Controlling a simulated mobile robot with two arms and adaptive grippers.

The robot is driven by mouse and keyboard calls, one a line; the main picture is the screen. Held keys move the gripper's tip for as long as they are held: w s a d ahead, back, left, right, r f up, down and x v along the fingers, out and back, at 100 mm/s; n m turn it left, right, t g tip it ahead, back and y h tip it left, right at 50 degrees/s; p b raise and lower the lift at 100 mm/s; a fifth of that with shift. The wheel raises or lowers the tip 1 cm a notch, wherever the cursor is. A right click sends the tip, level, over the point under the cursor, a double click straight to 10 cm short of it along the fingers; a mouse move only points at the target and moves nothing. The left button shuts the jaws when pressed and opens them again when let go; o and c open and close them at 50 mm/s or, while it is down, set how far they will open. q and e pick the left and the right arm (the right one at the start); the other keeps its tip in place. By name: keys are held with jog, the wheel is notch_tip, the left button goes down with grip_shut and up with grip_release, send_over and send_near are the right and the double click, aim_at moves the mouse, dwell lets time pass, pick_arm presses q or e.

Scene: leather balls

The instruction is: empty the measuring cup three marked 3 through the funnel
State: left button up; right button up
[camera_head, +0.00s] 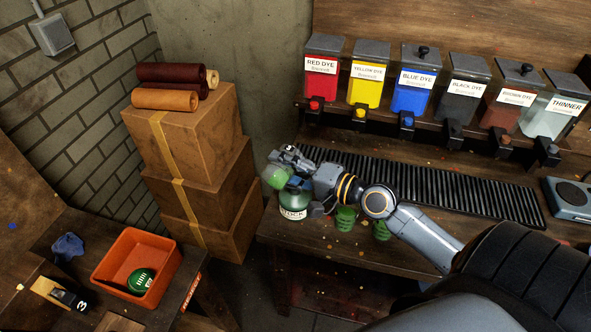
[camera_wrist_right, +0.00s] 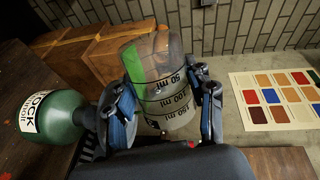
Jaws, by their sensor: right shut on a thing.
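My right gripper (camera_head: 284,174) is shut on a clear measuring cup (camera_wrist_right: 160,85) with black 50, 100 and 150 ml lines. The cup looks tilted, with a green patch at its far left side; I cannot tell how much is in it or read its number. It also shows in the head view (camera_head: 274,178), above and left of the green STOCK bottle (camera_head: 291,207). In the wrist view the bottle (camera_wrist_right: 55,122) is left of the gripper (camera_wrist_right: 162,105), apart from the cup. My left gripper is out of view.
Two green cups (camera_head: 345,219) (camera_head: 381,231) stand on the bench right of the bottle, partly behind my arm. Dye dispensers (camera_head: 411,82) line the shelf behind a black grate (camera_head: 440,183). Stacked boxes (camera_head: 190,130) stand left. An orange tray (camera_head: 112,251) holds a green ball (camera_head: 141,281).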

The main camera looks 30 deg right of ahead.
jog(key=shift+d+r+m, duration=0.1)
jog(key=shift+r+m, duration=0.1)
jog(key=shift+m, duration=0.2)
dwell(0.7)
jog(key=shift+w+d+f, duration=0.1)
jog(key=shift+f, duration=0.05)
dwell(0.4)
